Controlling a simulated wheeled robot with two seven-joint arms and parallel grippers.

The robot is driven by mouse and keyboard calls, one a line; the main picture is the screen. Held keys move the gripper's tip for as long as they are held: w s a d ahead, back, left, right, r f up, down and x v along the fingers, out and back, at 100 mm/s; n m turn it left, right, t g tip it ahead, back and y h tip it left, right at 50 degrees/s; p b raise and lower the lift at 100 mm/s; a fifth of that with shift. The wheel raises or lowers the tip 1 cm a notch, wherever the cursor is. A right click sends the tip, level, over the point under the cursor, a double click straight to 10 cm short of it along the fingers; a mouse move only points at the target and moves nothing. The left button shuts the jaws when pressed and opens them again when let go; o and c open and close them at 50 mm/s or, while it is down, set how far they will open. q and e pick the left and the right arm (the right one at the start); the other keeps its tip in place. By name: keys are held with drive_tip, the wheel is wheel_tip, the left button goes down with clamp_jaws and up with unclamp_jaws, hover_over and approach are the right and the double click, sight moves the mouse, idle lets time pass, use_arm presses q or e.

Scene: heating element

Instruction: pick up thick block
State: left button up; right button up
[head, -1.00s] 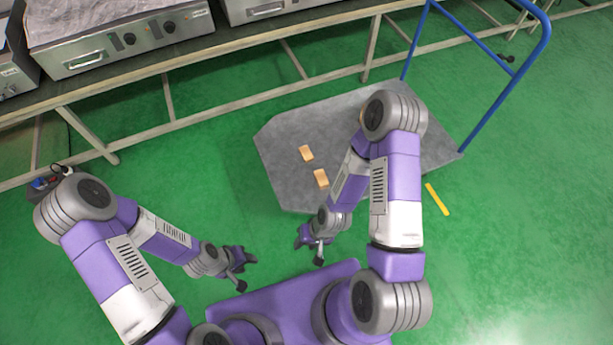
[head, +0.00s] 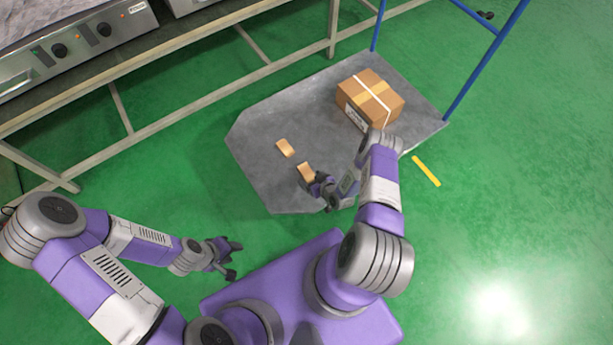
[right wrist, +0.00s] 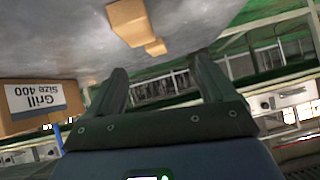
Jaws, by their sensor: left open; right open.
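Two small tan wooden blocks lie on the grey cart platform (head: 262,165). One block (head: 285,147) lies further back. The other block (head: 306,171) lies nearer, right by my right gripper (head: 312,196). I cannot tell surely which block is the thick one. In the right wrist view my right gripper (right wrist: 160,70) is open and empty. There the nearer block (right wrist: 128,21) and the smaller-looking farther block (right wrist: 155,47) show beyond the fingers, against the platform. My left gripper (head: 234,259) is open and empty over the green floor, left of the cart.
A taped cardboard box (head: 371,98) stands at the back right of the platform and shows at left in the right wrist view (right wrist: 38,98). The cart's blue handle (head: 487,60) rises at right. A workbench (head: 160,65) with grill machines runs along the back left.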

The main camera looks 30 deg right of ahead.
sight(306, 171)
drive_tip(key=d+f+t, duration=0.1)
drive_tip(key=f, duration=0.1)
drive_tip(key=s+d+f+n+t+b, duration=0.1)
drive_tip(key=d, duration=0.1)
drive_tip(key=shift+f, duration=0.4)
drive_tip(key=shift+w+f+h, duration=0.2)
drive_tip(key=shift+w+h, duration=0.05)
drive_tip(key=shift+h, duration=0.05)
drive_tip(key=b+x, duration=0.1)
drive_tip(key=x, duration=0.1)
drive_tip(key=b+x, duration=0.2)
drive_tip(key=x, duration=0.1)
drive_tip(key=shift+w+a+f, duration=0.15)
drive_tip(key=shift+a+f, duration=0.15)
drive_tip(key=shift+w+f+b, duration=0.2)
drive_tip(key=shift+w+b, duration=0.1)
drive_tip(key=shift+w, duration=0.3)
drive_tip(key=shift+r, duration=0.1)
drive_tip(key=shift+c, duration=0.4)
drive_tip(key=c, duration=1)
